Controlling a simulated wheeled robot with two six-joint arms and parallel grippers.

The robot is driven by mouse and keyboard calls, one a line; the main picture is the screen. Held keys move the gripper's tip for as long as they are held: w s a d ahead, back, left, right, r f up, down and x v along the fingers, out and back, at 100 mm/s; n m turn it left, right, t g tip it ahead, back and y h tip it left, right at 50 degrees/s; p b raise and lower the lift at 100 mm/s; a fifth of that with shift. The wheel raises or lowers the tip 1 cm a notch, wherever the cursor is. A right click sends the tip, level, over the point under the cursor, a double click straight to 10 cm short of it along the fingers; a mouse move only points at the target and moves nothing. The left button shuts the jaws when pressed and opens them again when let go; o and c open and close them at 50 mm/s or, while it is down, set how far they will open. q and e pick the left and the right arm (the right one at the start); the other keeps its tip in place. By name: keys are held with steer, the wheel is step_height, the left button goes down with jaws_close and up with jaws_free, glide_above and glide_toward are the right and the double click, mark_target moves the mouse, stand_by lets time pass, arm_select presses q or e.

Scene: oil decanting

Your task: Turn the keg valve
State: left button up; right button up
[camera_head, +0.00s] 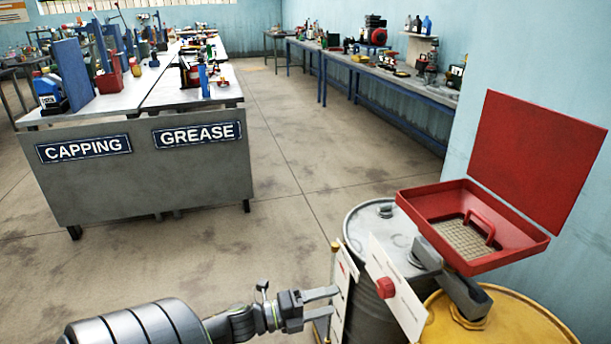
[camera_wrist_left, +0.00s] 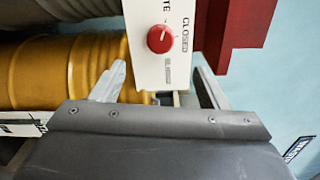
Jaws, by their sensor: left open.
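The valve's red knob (camera_head: 386,288) sits on a white panel (camera_head: 406,308) in front of the drums at the lower right of the head view. In the left wrist view the red knob (camera_wrist_left: 160,39), with a white pointer mark, is on the panel (camera_wrist_left: 150,75) beside the word CLOSED. My left gripper (camera_head: 324,302) is open and empty, left of the panel in the head view. In the wrist view its spread fingers (camera_wrist_left: 158,91) lie to either side below the knob, apart from it. My right gripper is not in view.
A grey drum (camera_head: 372,232) and a yellow drum (camera_head: 520,325) stand close together. A red box (camera_head: 520,250) with a raised lid sits above them. A white-topped bench (camera_head: 160,100) marked CAPPING and GREASE is at the left. Open floor (camera_head: 285,175) lies between.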

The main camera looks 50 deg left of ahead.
arm_select(q)
steer(key=v, duration=0.4)
steer(key=shift+s, duration=0.15)
stand_by(0.4)
